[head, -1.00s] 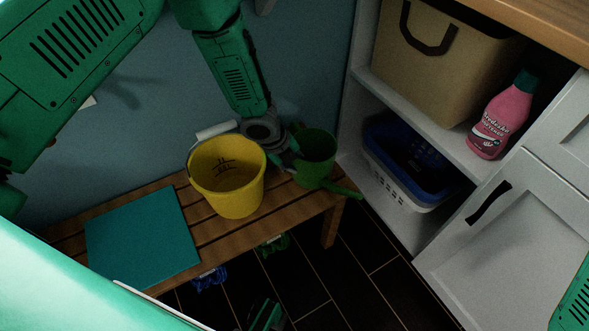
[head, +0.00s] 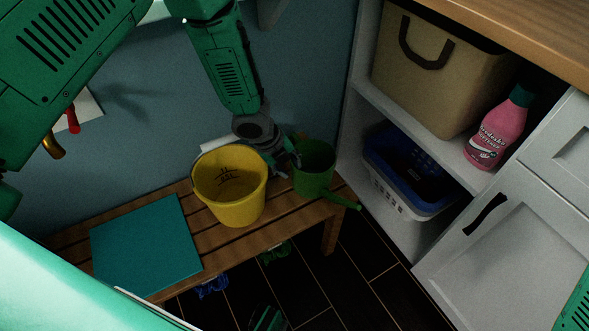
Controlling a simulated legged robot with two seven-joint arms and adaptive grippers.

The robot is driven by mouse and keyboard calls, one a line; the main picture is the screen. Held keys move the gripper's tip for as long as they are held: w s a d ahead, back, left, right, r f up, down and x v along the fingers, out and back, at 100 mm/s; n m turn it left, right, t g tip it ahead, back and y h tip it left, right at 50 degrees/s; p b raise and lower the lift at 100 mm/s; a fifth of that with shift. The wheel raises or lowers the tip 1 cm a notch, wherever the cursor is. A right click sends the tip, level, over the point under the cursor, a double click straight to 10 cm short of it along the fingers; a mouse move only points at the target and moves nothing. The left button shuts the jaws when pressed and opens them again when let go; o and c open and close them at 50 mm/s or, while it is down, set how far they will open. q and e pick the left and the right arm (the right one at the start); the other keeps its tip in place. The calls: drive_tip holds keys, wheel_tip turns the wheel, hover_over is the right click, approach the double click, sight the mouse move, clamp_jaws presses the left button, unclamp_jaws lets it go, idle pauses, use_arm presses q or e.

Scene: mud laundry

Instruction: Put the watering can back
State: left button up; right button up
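The green watering can (head: 315,172) stands upright at the right end of the wooden slatted bench (head: 225,240), its spout pointing right and toward me. My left gripper (head: 284,163) reaches down from above to the left side of the can, between it and the yellow bucket (head: 238,205). Its fingers are at the can's handle side, but they are small and dark. I cannot tell whether they are closed on the can. My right gripper is out of view.
A teal square mat (head: 145,245) lies on the bench's left part. Right of the bench, an open shelf holds a beige bin (head: 435,80), a pink bottle (head: 495,130) and a blue-and-white basket (head: 400,185). A white cabinet door (head: 510,260) is below. Footwear lies under the bench.

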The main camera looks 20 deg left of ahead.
use_arm(q)
drive_tip(key=v, duration=0.2)
drive_tip(key=shift+s+a+r+p, duration=0.15)
drive_tip(key=shift+r+p, duration=0.15)
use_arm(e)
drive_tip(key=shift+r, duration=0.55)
